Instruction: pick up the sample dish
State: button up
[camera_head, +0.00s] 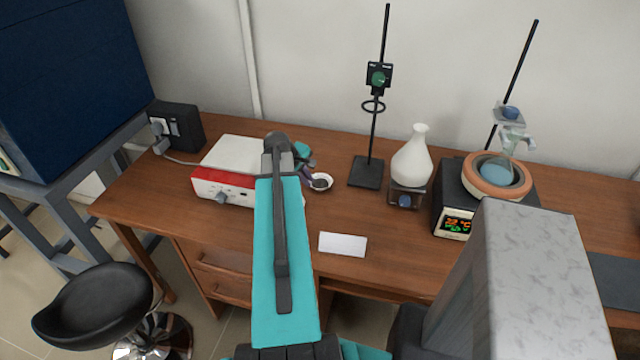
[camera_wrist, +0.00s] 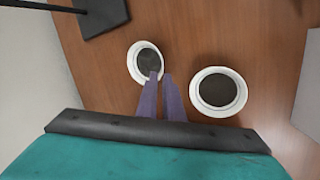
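Two round white dishes with dark grey contents show in the wrist view. The left dish (camera_wrist: 137,48) is under my fingertips, and the right dish (camera_wrist: 241,92) is apart from them. My gripper (camera_wrist: 159,75) has two purple fingers close together with a narrow gap. Its left finger overlaps the left dish's inside, and the other lies at or just outside the rim. I cannot tell whether they press on the rim. In the head view, one dish (camera_head: 324,186) is on the wooden table beside my gripper (camera_head: 307,180).
A red and white device (camera_head: 236,157) is left of the dish. A stand with a ring (camera_head: 367,172), a white flask (camera_head: 412,160) and a heater with a bowl (camera_head: 455,200) are on the right. A white card (camera_head: 342,244) lies in front.

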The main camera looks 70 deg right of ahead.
aim_at(320, 183)
jog(key=shift+d+f, duration=0.1)
jog(key=shift+f, duration=0.05)
jog(key=shift+p+x, duration=1.1)
jog(key=shift+x, duration=1.35)
jog(key=shift+s, duration=0.1)
jog(key=shift+c, duration=0.3)
grip_shut()
